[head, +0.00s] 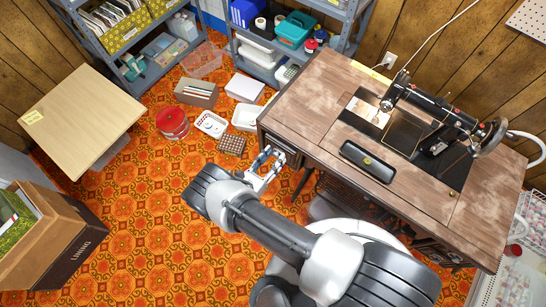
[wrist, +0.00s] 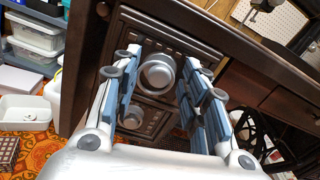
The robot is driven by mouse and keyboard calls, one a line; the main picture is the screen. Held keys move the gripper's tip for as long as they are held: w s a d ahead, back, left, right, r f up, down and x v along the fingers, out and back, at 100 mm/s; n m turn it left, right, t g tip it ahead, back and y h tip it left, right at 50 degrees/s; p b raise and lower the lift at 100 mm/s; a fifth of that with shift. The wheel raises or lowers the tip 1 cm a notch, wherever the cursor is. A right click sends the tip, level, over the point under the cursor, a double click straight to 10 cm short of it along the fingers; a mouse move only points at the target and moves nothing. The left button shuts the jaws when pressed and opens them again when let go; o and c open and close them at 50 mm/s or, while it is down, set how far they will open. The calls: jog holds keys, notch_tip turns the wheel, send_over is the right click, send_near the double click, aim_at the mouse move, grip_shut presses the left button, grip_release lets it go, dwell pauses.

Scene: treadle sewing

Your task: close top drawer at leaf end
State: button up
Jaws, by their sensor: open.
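The sewing table (head: 325,105) has a stack of dark carved drawers under its left end. In the wrist view the top drawer (wrist: 190,43) has a round silver knob (wrist: 158,72). The lower drawer (wrist: 158,128) with its own knob (wrist: 132,118) shows beneath it. My gripper (head: 266,160) is at the drawer front in the head view, below the tabletop edge. In the wrist view my gripper (wrist: 163,62) is open, with its blue-grey fingers on either side of the top knob. I cannot tell whether they touch it, or how far the drawer stands out.
A black sewing machine (head: 430,110) and a dark case (head: 367,161) are on the tabletop. Boxes, a white basket (head: 211,124) and a red tin (head: 172,123) stand on the floor left of the drawers. Open patterned floor (head: 150,220) lies toward the front left.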

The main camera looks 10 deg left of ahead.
jog(key=shift+w, duration=0.1)
jog(key=shift+c, duration=0.4)
grip_shut()
dwell(0.4)
